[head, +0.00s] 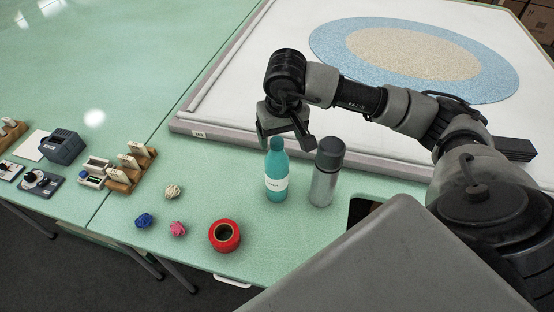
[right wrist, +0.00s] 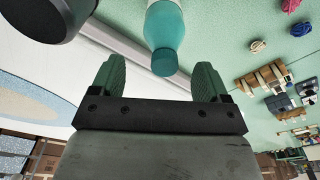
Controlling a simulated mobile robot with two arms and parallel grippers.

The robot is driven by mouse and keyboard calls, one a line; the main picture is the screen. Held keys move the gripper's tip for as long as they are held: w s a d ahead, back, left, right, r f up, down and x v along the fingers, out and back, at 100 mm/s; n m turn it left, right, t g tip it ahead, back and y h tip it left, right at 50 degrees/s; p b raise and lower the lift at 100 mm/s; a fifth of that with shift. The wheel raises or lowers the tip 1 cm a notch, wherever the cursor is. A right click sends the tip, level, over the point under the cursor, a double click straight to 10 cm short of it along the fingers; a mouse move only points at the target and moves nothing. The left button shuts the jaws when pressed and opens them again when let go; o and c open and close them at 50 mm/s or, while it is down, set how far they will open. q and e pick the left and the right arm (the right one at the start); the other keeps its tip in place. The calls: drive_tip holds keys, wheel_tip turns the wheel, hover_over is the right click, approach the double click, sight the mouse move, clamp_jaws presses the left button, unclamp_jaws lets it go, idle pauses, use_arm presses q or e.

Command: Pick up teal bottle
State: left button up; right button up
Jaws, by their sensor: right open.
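The teal bottle (head: 276,172) stands upright on the green table, with a white label band around its middle. My right gripper (head: 285,135) is above and just behind the bottle's cap in the head view, fingers pointing down. In the right wrist view the bottle (right wrist: 165,32) lies between the lines of the two spread fingers, its cap end toward the gripper (right wrist: 158,80). The right gripper is open and holds nothing. My left gripper is in neither view.
A grey steel flask with a dark lid (head: 326,172) stands close to the bottle's right. A red tape roll (head: 225,236) and small yarn balls (head: 172,191) lie to the left. Behind is a raised white frame (head: 240,85) with a blue-and-beige round piece (head: 415,50).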

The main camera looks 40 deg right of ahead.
sight(277, 141)
drive_tip(key=shift+w+f, duration=0.15)
drive_tip(key=shift+f, duration=0.15)
drive_tip(key=f+p, duration=0.1)
drive_tip(key=f, duration=0.1)
drive_tip(key=w+f+p, duration=0.1)
drive_tip(key=shift+a+f, duration=0.15)
drive_tip(key=shift+f, duration=0.8)
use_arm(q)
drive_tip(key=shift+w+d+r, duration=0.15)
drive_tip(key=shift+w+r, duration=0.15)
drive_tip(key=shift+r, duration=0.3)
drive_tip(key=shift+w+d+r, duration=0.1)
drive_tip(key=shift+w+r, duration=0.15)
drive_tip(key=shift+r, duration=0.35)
use_arm(e)
drive_tip(key=shift+w+r, duration=0.1)
clamp_jaws()
